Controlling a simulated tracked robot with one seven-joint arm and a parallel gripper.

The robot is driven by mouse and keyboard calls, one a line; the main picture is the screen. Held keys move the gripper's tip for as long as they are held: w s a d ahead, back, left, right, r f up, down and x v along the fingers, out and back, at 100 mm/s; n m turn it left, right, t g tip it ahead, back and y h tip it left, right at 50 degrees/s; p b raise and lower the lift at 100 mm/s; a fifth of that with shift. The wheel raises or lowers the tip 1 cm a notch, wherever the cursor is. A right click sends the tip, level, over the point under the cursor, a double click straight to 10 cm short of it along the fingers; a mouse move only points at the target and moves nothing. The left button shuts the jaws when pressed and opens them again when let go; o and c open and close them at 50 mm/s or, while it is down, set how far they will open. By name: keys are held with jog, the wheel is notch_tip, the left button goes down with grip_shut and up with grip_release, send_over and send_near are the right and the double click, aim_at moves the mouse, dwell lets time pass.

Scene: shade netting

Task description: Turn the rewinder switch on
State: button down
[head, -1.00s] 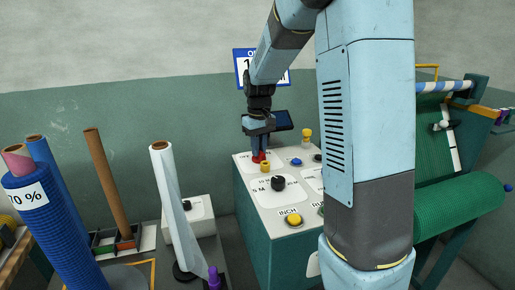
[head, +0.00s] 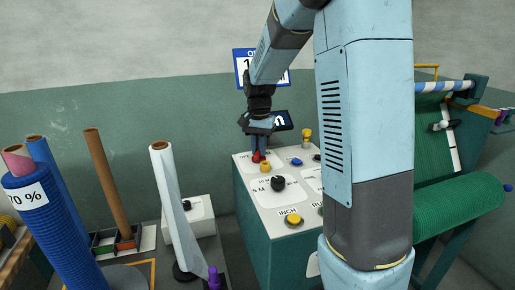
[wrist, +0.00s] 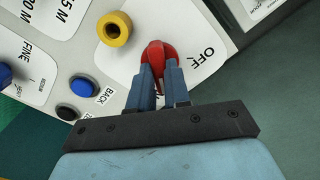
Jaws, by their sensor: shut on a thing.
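The red rotary switch (head: 257,156) sits on the white top plate at the back left corner of the green control console (head: 262,225). In the wrist view the red knob (wrist: 158,55) has a raised ridge and an OFF label to its right. My gripper (head: 259,149) points down over the switch. In the wrist view its two blue fingers (wrist: 161,72) are closed on the knob's ridge, one on each side. The fingers hide part of the knob. Any ON label is not readable.
A yellow ring-shaped part (wrist: 114,29) stands close beside the switch. A black selector knob (head: 278,183), a yellow INCH button (head: 294,219) and a blue button (head: 296,162) share the console top. Net rolls (head: 45,225) stand at left.

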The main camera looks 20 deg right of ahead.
aim_at(258, 150)
jog(key=shift+m, duration=0.9)
jog(key=c, duration=1.1)
grip_release()
notch_tip(258, 150, up, 14)
jog(key=shift+f, duration=0.15)
